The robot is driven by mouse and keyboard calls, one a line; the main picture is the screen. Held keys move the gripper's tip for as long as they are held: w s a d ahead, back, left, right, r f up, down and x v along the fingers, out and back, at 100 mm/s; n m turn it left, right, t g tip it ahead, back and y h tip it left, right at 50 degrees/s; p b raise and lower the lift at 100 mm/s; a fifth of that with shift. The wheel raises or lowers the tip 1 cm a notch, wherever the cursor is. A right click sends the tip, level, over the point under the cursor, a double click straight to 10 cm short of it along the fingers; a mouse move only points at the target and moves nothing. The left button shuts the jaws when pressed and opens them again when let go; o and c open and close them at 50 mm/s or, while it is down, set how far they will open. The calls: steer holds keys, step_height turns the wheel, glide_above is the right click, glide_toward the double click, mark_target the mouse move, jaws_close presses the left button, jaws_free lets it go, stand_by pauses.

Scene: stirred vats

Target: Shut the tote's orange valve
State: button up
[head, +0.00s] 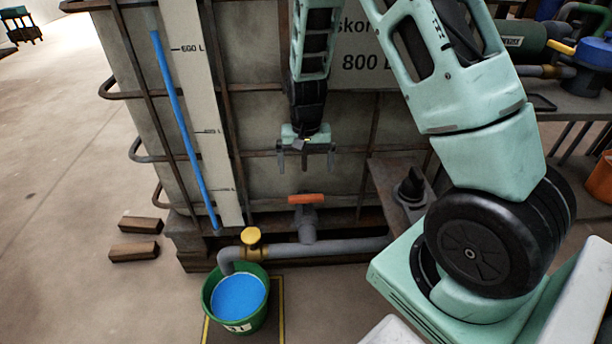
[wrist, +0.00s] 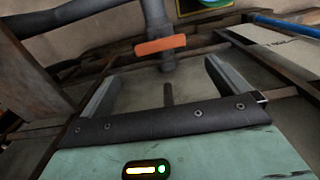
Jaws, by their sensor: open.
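The tote (head: 265,75) is a large pale tank in a rusty bar cage. Its orange valve handle (head: 306,199) sits low on its front, on a grey fitting above the outlet pipe (head: 330,247). The handle lies roughly level, crosswise to the fitting. In the wrist view the orange handle (wrist: 160,45) shows beyond the fingertips, near the middle. My gripper (head: 306,163) is open and empty, a little above the handle and apart from it. Its two fingers show in the wrist view (wrist: 161,78) with nothing between them.
A yellow valve (head: 251,236) sits on the pipe near its bent end. The pipe ends over a green bucket (head: 208,308) holding blue liquid. A blue level tube (head: 183,130) runs up the tote's left side. Two wooden blocks (head: 135,250) lie on open floor at left.

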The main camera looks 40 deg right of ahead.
steer(key=shift+r+p, duration=0.3)
steer(key=shift+r, duration=1.4)
steer(key=shift+a, duration=0.1)
